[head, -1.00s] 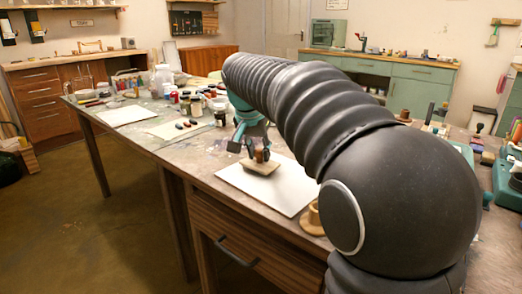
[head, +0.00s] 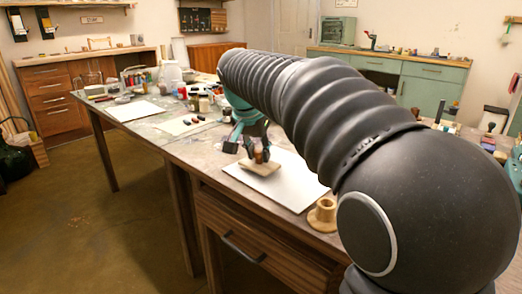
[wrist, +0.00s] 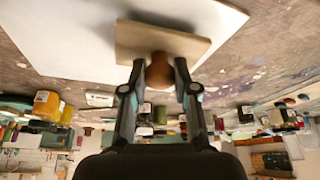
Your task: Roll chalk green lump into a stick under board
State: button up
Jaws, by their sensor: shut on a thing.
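My gripper (head: 258,150) is shut on the brown knob (wrist: 159,72) of a flat wooden board, one finger on each side of the knob. The board (head: 259,169) lies low over a large white sheet (head: 289,187) on the table. In the wrist view the board (wrist: 150,42) shows at the top, over the white sheet (wrist: 60,35). I see no chalk green lump in either view. The space under the board is hidden, so I cannot tell whether the lump is there.
A tan spool-shaped holder (head: 323,214) stands at the table's near edge, right of the sheet. Behind lie a second pale sheet (head: 183,127) with several small dark and red pieces, plus jars (head: 204,104). A further white sheet (head: 135,111) lies at the far left.

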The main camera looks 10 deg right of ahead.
jog(key=shift+w+d+p, duration=0.6)
jog(key=shift+w+d, duration=0.2)
jog(key=shift+d, duration=0.25)
jog(key=shift+d, duration=0.1)
jog(key=shift+w+d, duration=0.4)
jog(key=shift+d, duration=0.05)
jog(key=shift+p, duration=0.3)
jog(key=shift+w+d, duration=0.4)
jog(key=shift+d, duration=0.1)
jog(key=shift+s+a, duration=0.45)
jog(key=shift+a, duration=0.15)
jog(key=shift+s+a, duration=0.1)
jog(key=shift+s+a, duration=0.3)
jog(key=shift+a, duration=0.1)
